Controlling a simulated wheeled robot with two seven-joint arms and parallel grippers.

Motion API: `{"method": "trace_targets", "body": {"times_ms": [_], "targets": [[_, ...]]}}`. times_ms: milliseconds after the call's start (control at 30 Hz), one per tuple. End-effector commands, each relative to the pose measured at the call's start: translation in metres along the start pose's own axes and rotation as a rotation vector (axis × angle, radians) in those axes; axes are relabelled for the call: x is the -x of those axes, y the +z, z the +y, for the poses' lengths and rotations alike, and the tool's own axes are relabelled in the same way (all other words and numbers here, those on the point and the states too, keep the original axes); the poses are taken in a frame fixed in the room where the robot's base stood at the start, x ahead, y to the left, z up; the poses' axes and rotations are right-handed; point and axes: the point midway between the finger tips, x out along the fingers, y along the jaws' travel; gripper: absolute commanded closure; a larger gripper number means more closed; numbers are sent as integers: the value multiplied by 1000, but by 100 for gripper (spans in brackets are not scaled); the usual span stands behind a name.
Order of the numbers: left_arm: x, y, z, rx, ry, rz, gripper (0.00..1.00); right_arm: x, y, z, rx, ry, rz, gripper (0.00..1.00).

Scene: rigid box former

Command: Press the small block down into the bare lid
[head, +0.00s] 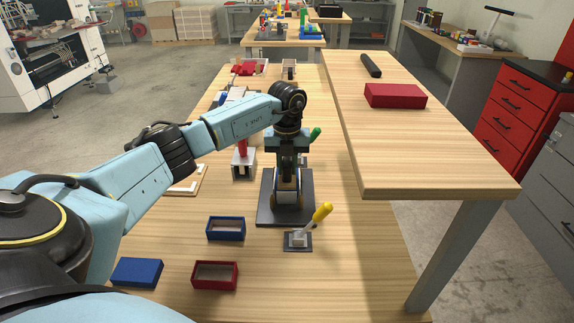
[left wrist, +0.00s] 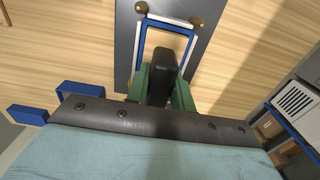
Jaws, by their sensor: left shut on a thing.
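My left gripper (head: 288,180) points straight down over a dark base plate (head: 266,214) in the middle of the bench. In the left wrist view its green fingers (left wrist: 164,92) are shut on a small dark block (left wrist: 163,66). The block is over or inside a rectangular blue-and-white frame (left wrist: 168,28), which looks like the lid. The near side of the frame is hidden by the fingers, so I cannot tell how deep the block sits. My right gripper is not in view.
In front are an open blue tray (head: 226,239), an open red tray (head: 215,286) and a flat blue box (head: 137,271). A yellow-handled tool (head: 322,212) stands just right of the base plate. A raised table (head: 430,150) with a red box (head: 395,95) bounds the right.

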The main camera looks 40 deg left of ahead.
Motion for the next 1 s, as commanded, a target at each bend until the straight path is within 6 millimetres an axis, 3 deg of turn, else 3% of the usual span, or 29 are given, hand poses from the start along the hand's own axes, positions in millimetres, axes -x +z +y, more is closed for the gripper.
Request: {"method": "trace_targets", "body": {"times_ms": [33, 267, 1000], "targets": [[-6, -3, 0, -3, 9, 10, 100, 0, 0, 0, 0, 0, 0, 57], [-3, -3, 1, -3, 9, 11, 100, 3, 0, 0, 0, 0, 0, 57], [46, -1, 0, -1, 3, 3, 100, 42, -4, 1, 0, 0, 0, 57]]}}
